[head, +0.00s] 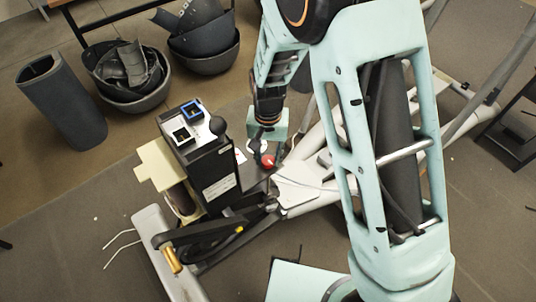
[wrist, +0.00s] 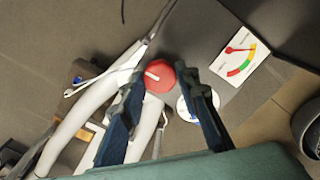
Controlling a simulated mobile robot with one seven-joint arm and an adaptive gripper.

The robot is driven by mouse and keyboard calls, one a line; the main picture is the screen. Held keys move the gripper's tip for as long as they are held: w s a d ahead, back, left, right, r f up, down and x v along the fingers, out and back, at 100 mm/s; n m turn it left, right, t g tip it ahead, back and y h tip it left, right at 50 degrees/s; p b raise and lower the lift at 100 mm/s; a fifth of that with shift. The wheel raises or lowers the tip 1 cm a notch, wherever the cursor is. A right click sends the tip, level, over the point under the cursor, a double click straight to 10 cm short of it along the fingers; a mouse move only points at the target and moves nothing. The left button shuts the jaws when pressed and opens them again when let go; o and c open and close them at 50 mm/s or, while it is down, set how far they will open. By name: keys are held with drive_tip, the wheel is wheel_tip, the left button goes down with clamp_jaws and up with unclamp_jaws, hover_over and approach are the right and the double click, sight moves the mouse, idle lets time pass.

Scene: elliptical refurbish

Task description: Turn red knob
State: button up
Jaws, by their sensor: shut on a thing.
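The red knob (wrist: 157,79) has a pale pointer line on its face and sits between my fingertips in the wrist view. In the head view the knob (head: 268,162) shows on the dark plate of the elliptical machine, just below my gripper (head: 263,148). My gripper (wrist: 160,74) is shut on the knob, one dark finger on each side of it. A white dial label (wrist: 240,52) with a red, yellow and green arc lies on the dark surface to the right of the knob. The knob's lower side is partly hidden by the fingers.
The machine's black housing (head: 207,170) with a blue-rimmed socket and a black ball-topped lever stands left of my gripper. Pale frame bars (head: 310,190) lie to the right. Bins of dark parts (head: 130,85) stand at the upper left. The floor is mostly clear at lower left.

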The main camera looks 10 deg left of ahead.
sight(268, 159)
idle(0.4)
drive_tip(key=o, duration=1.2)
drive_tip(key=shift+c, duration=0.2)
drive_tip(key=shift+r, duration=0.1)
wheel_tip(268, 159, up, 12)
